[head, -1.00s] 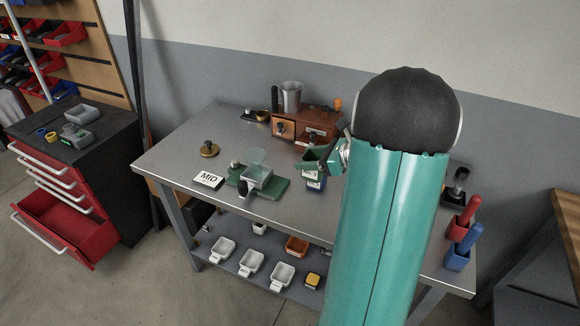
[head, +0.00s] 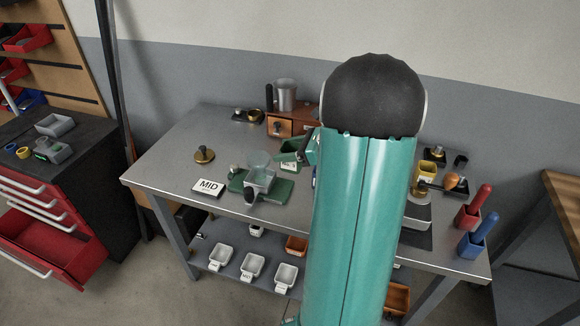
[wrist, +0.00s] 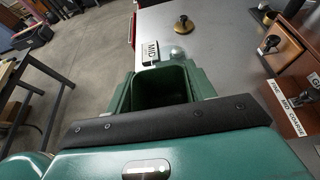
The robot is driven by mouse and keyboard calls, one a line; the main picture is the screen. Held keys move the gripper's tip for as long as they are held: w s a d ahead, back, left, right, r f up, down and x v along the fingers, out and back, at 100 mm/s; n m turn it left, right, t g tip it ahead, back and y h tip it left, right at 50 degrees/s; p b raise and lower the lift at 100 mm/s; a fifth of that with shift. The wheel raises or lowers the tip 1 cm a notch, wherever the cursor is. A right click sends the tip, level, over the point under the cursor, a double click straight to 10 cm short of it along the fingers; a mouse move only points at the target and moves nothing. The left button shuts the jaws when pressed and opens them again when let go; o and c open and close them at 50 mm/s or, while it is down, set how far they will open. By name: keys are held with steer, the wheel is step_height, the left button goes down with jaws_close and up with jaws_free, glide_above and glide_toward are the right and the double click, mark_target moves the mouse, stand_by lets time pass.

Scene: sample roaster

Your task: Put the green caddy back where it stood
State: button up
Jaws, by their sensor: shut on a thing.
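The green caddy (wrist: 161,88) is an open-topped box, and its inside looks empty in the wrist view. My gripper (wrist: 160,104) is shut on it. In the head view the caddy (head: 291,151) shows as a green shape left of my arm, above the workbench (head: 225,130) near the wooden drawer box (head: 280,127). My arm hides most of the gripper there. Which spot the caddy came from cannot be told.
A green base (head: 285,190) with a clear-topped device, a MID card (head: 208,187) and a brass-based knob (head: 204,155) stand left of my arm. The bench's back left is clear.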

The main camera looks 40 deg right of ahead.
steer(key=w+d+f, duration=0.6)
steer(key=d, duration=0.1)
steer(key=w+d+f, duration=0.2)
steer(key=d+f, duration=0.1)
steer(key=shift+w+d+f, duration=0.2)
steer(key=shift+w+f, duration=0.05)
steer(key=shift+w, duration=0.15)
steer(key=shift+d+f, duration=0.1)
steer(key=shift+f, duration=0.05)
steer(key=shift+w+d+f, duration=0.1)
steer(key=shift+w+f, duration=0.05)
steer(key=shift+f, duration=1.5)
steer(key=shift+f, duration=0.1)
steer(key=o, duration=1.1)
steer(key=shift+f, duration=0.1)
